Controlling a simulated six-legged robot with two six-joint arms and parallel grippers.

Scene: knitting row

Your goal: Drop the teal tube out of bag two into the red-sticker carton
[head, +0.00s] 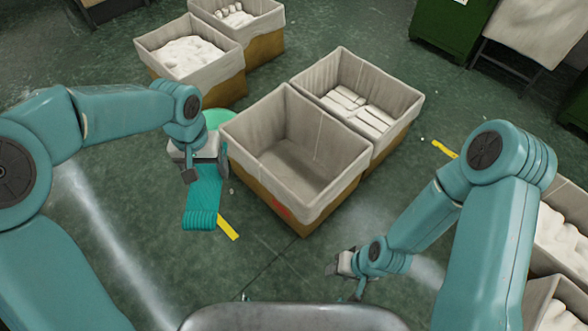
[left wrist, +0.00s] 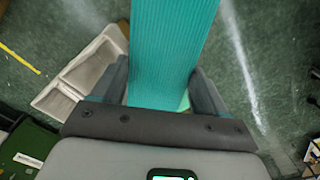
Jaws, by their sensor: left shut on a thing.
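The teal ribbed tube (head: 203,200) hangs from my left gripper (head: 205,168), which is shut on its upper part. In the left wrist view the tube (left wrist: 172,50) runs between the two fingers. The carton with the red sticker (head: 281,211) is brown with a grey liner (head: 325,180) and looks empty inside. The tube is outside it, left of its left wall, with a gap of floor between. My right gripper (head: 345,266) is low in front of the carton, small and partly hidden, its fingers unclear. I cannot tell which bag is bag two.
A lined carton with white folded pieces (head: 397,101) stands right behind the red-sticker one. Two filled cartons stand at the back left (head: 160,48). A light green round thing (head: 217,117) is behind my left gripper. More filled cartons are at the right edge (head: 562,235). Yellow floor strips (head: 229,228) show.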

